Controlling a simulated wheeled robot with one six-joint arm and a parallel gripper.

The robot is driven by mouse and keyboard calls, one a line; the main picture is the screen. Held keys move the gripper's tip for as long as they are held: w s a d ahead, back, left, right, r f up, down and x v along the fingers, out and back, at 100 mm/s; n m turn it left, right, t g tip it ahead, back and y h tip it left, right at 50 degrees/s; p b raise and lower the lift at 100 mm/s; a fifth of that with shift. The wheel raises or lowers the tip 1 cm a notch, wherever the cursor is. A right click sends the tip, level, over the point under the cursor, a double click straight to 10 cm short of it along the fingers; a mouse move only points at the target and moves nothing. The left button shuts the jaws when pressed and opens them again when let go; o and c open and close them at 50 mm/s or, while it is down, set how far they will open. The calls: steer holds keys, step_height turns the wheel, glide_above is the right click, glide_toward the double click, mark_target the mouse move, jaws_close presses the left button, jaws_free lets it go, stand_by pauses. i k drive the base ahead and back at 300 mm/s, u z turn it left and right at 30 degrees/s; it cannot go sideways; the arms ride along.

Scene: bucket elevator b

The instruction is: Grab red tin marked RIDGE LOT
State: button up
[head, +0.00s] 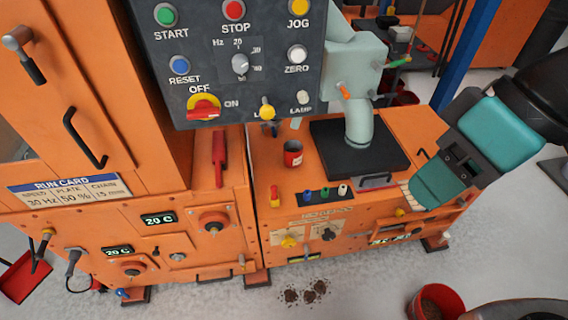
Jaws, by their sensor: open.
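A small red tin (293,153) with a dark open top and a small pale mark stands upright on the orange bench top (265,148), left of the dark plate. Its lettering is too small to read. My gripper (420,195) comes in from the right, over the bench's right front edge. It is open, well to the right of the tin and apart from it. Its far finger is mostly hidden.
A dark control panel (238,60) overhangs behind and left of the tin. A pale green spout (359,125) stands over the dark plate (382,155). A red bucket (452,298) is on the floor.

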mark_target(293, 149)
steer(key=u, duration=0.9)
steer(key=i, duration=0.65)
steer(key=z, duration=1.3)
steer(key=i, duration=0.5)
